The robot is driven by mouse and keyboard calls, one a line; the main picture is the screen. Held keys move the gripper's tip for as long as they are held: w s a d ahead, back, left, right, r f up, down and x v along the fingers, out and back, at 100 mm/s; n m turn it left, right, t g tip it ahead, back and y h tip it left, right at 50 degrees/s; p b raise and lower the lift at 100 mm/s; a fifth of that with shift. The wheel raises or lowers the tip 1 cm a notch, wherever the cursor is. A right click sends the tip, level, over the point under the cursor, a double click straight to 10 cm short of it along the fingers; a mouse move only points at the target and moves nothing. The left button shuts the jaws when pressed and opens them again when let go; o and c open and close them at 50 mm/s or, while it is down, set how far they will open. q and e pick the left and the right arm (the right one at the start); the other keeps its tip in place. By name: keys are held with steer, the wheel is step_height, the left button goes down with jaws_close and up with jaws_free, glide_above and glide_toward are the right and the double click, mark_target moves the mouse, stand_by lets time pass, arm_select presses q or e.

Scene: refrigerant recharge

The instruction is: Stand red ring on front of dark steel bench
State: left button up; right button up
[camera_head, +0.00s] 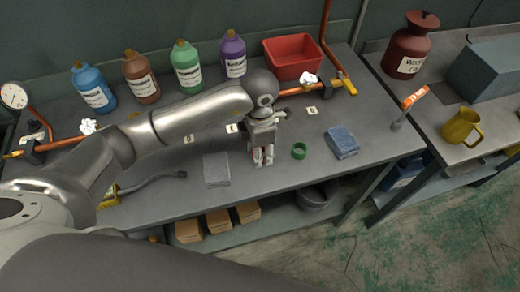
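The dark steel bench (240,185) runs across the middle of the head view. My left arm reaches over it from the left, and my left gripper (263,160) points down near the bench's front edge. Small reddish patches show at its fingertips. I cannot tell whether they are part of the fingers or a red ring between them, nor how far the fingers are apart. No red ring is clearly visible elsewhere. A green ring (299,151) rests on the bench just right of the gripper. My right gripper is not in view.
A blue sponge-like block (342,142) and a grey pad (216,169) flank the gripper. Blue (93,89), brown (141,79), green (187,68) and purple (232,57) bottles and a red bin (292,57) stand behind. An orange pipe (298,90) crosses the bench.

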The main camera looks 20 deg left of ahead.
arm_select(q)
steer(key=shift+f, duration=0.55)
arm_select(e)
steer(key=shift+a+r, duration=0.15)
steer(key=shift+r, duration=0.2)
arm_select(q)
steer(key=shift+f, duration=0.1)
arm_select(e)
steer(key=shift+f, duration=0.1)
arm_select(q)
steer(key=shift+f, duration=0.15)
steer(key=o, duration=0.8)
steer(key=shift+c, duration=0.2)
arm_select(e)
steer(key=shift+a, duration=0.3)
arm_select(q)
steer(key=shift+r, duration=0.2)
